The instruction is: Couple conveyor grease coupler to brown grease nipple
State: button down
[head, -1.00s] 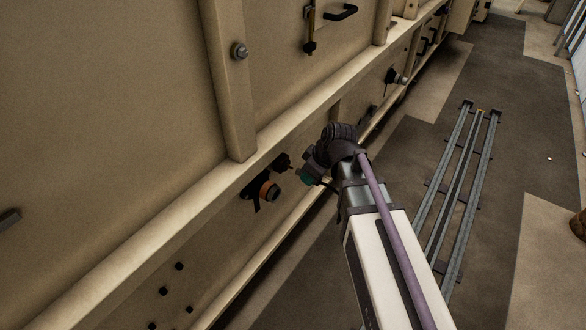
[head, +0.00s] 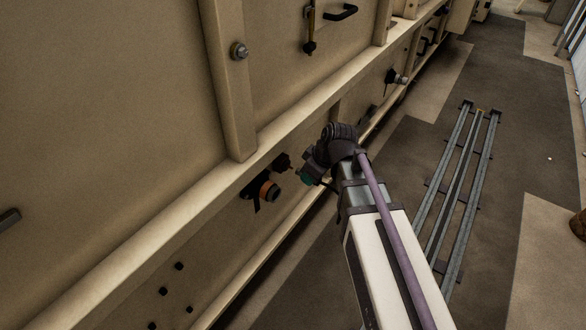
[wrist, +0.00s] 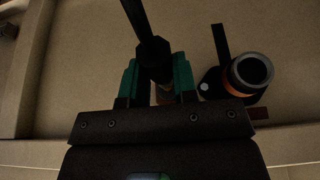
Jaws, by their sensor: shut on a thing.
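My gripper (head: 305,177) has teal fingers that also show in the wrist view (wrist: 156,80). They are shut on the black grease coupler (wrist: 153,55), whose dark stem runs up and out of that picture. A small brown part (wrist: 163,96) shows between the fingers behind the coupler; I cannot tell whether it is the nipple or part of the coupler. In the head view a dark brownish fitting (head: 283,161) sits on the panel just left of my gripper, possibly the brown grease nipple. A small gap shows between them; coupling contact cannot be made out.
A grey pipe stub with an orange ring (head: 268,190) juts from the panel beside my gripper; it is at right in the wrist view (wrist: 250,72). A long beige ledge (head: 150,233) runs above. Floor rails (head: 465,180) lie to the right.

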jog(key=shift+w+a, duration=0.1)
jog(key=shift+w, duration=0.05)
dwell(0.5)
jog(key=shift+w+a, duration=0.75)
jog(key=shift+a, duration=0.2)
jog(key=c, duration=0.8)
grip_release()
jog(key=shift+r, duration=0.1)
jog(key=p+v, duration=1)
jog(key=shift+s+d+r, duration=0.1)
jog(key=shift+d+r, duration=0.05)
jog(key=shift+r, duration=0.1)
